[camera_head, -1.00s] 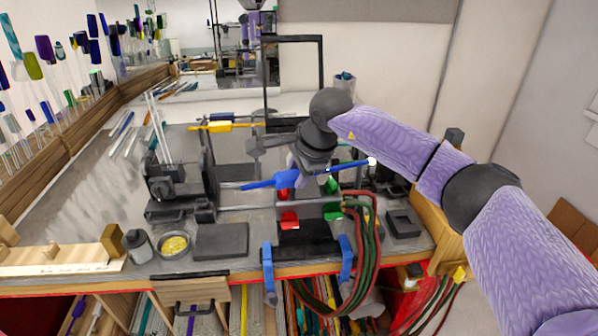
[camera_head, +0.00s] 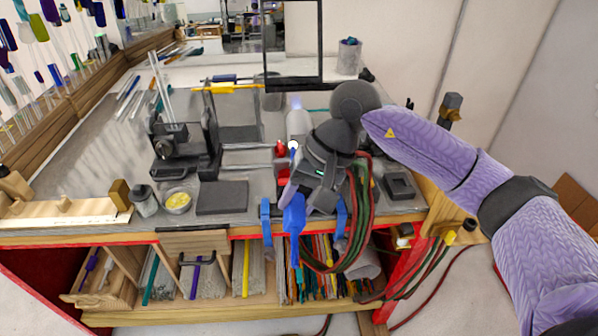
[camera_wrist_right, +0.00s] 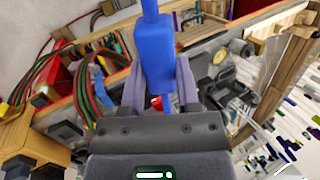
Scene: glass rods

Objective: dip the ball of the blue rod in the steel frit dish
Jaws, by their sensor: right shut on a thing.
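My right gripper (camera_head: 297,192) is shut on the thick blue handle of the blue rod (camera_head: 293,215), over the front edge of the bench. The rod points away from me, its white ball (camera_head: 293,145) at the far end. In the right wrist view the handle (camera_wrist_right: 155,55) stands between both fingers, and the ball is not seen. The steel frit dish (camera_head: 180,211) holds yellow frit and sits on the bench to the left of the gripper, well apart from the ball. My left gripper is not in view.
A pale flame-like glow (camera_head: 297,108) stands behind the ball. A dark flat block (camera_head: 222,198) lies just right of the dish, and a grey jar (camera_head: 144,201) stands left of it. A black clamp device (camera_head: 185,150) stands behind. Hoses (camera_head: 358,205) hang right of the gripper.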

